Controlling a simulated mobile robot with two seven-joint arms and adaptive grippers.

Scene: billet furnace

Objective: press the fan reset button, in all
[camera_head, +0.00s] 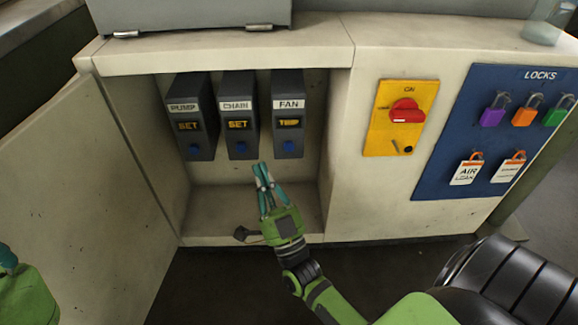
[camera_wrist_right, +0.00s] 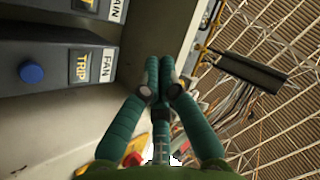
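The fan module (camera_head: 288,112) is the rightmost of three dark grey units in the open cabinet. Its blue button (camera_head: 289,147) is low on its front, below a lit amber display (camera_head: 289,123). In the right wrist view the display (camera_wrist_right: 82,68) reads TRIP, and the button (camera_wrist_right: 31,72) shows at the left, unobstructed. My right gripper (camera_head: 262,167) has its teal fingers together, with nothing between them. In the head view its tips appear below and left of the fan button, apart from it. My left gripper (camera_head: 8,259) shows only partly at the left edge.
The pump module (camera_head: 190,115) and chain module (camera_head: 238,113) stand left of the fan module, both displaying SET. The cabinet door (camera_head: 75,190) is swung open at the left. A red switch (camera_head: 406,111) and a blue lock board (camera_head: 455,125) are at the right.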

